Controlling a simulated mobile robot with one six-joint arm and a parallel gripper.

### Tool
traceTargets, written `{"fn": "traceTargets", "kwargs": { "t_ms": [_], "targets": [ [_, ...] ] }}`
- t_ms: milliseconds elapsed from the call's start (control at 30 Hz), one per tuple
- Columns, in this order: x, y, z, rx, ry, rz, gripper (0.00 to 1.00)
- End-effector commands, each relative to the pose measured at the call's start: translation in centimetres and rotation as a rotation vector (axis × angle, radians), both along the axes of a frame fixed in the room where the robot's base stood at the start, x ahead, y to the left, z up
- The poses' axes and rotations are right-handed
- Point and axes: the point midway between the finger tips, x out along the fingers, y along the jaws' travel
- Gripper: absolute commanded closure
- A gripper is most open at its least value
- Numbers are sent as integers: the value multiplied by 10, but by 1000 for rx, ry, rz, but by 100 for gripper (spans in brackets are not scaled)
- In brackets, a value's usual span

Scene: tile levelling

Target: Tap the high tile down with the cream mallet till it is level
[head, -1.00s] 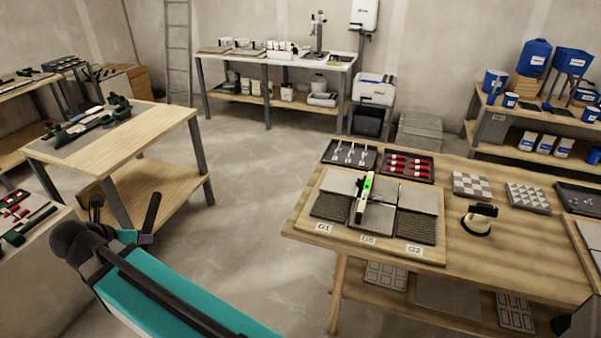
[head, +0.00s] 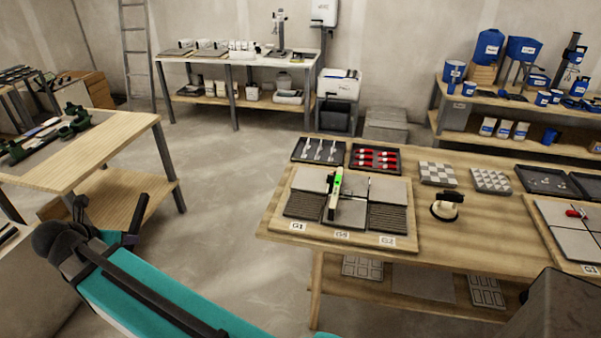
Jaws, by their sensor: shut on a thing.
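A tile board (head: 283,226) lies on the wooden bench at right, with labels G1, G5 and G2 along its front edge. Plain grey tiles (head: 386,190) fill its back part, and dark ridged beds (head: 304,205) lie front left and front right. A pale level (head: 333,199) with a bright green mark lies over the middle column. Which tile is high cannot be told at this size. My gripper (head: 128,238) is at the lower left, away from the bench and partly hidden by my arm. No cream mallet head shows clearly.
A cream and black round tool (head: 446,207) stands right of the board. Trays with pale tools (head: 319,150) and red pieces (head: 376,159) sit behind it. Another tiled board (head: 575,245) is at far right. Open floor (head: 235,235) lies between the left table and bench.

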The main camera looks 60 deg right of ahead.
Motion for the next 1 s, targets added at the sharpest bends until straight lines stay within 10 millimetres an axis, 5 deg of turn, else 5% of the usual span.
{"fn": "traceTargets", "kwargs": {
  "t_ms": [467,1000],
  "targets": [
    [-11,-137,5,41,5,-307,100],
    [-61,-286,5,82,2,-653,100]
  ]
}}
